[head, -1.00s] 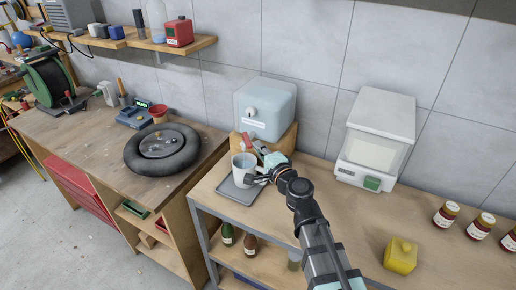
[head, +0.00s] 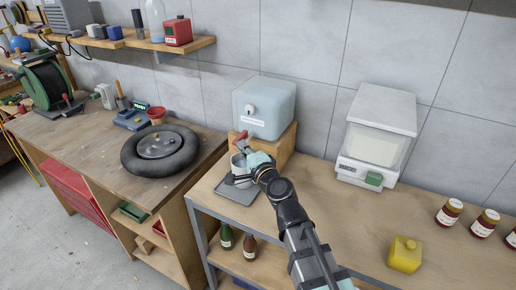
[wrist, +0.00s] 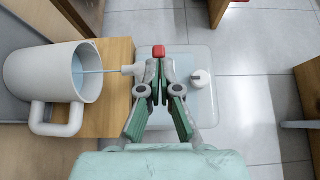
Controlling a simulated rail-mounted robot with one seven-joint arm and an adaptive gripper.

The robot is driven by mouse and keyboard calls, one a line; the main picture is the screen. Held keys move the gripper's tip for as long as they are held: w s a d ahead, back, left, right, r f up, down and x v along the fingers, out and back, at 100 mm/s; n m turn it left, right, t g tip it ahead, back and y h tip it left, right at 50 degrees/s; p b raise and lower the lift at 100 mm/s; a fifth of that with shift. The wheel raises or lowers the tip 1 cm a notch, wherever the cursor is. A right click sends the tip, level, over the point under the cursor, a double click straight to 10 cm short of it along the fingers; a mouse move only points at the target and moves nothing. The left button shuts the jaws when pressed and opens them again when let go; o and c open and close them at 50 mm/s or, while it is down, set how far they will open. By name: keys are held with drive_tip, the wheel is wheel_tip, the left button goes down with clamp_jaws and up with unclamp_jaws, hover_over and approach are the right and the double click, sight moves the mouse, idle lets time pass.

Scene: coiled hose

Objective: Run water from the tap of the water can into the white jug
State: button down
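The pale blue water can (head: 264,107) stands on a wooden block at the back of the bench. Its red tap lever (head: 240,138) shows just beyond my gripper (head: 243,160). In the wrist view, the fingertips of my gripper (wrist: 159,72) are close together at the tap, right by the red lever (wrist: 158,50). The spout (wrist: 130,70) points at the white jug (wrist: 40,85), and a thin stream runs from it into the jug's mouth. Water shows inside the jug. The jug stands upright; in the head view my gripper partly hides it.
A grey tray (head: 237,191) lies under the jug. The wooden block (head: 275,145) is close behind my gripper. A white box-shaped appliance (head: 377,140) and a yellow container (head: 404,254) stand to the right. The bench between them and my arm is clear.

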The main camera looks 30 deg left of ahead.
drive_tip(key=shift+s+a, duration=0.2)
drive_tip(key=shift+a, duration=0.15)
drive_tip(key=shift+s+a+r, duration=0.1)
drive_tip(key=shift+a, duration=0.15)
drive_tip(key=shift+d, duration=0.15)
drive_tip(key=s+d+b, duration=0.7)
drive_tip(key=s+b, duration=0.2)
drive_tip(key=b, duration=0.4)
drive_tip(key=shift+b, duration=0.4)
drive_tip(key=shift+s+d, duration=0.1)
